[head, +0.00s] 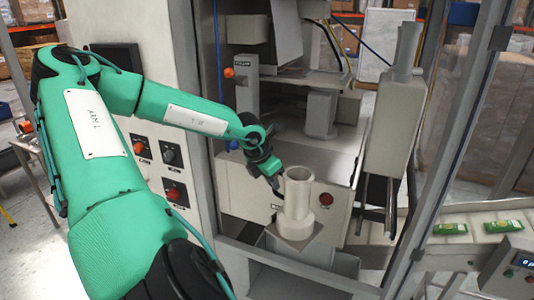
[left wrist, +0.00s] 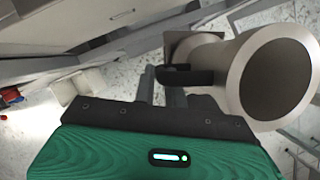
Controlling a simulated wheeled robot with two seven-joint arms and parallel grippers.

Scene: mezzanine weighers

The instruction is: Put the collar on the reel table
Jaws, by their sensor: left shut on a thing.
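The collar (head: 298,192), a pale beige hollow tube with a thicker lower part and a square plate at its bottom, is upright in front of the machine in the head view. My left gripper (head: 277,186) is at its left side, shut on it. In the left wrist view the collar (left wrist: 225,65) fills the right, its round open mouth towards the camera, and the dark fingers (left wrist: 170,80) meet its near side. The exact grip spot is partly hidden. I cannot tell which surface is the reel table. My right gripper is not in view.
The machine's front panel (head: 238,190) stands right behind the collar. A metal frame post (head: 425,150) is to the right. A conveyor (head: 470,240) with green packs (head: 450,229) lies at the lower right. A control cabinet (head: 150,130) is behind my left arm.

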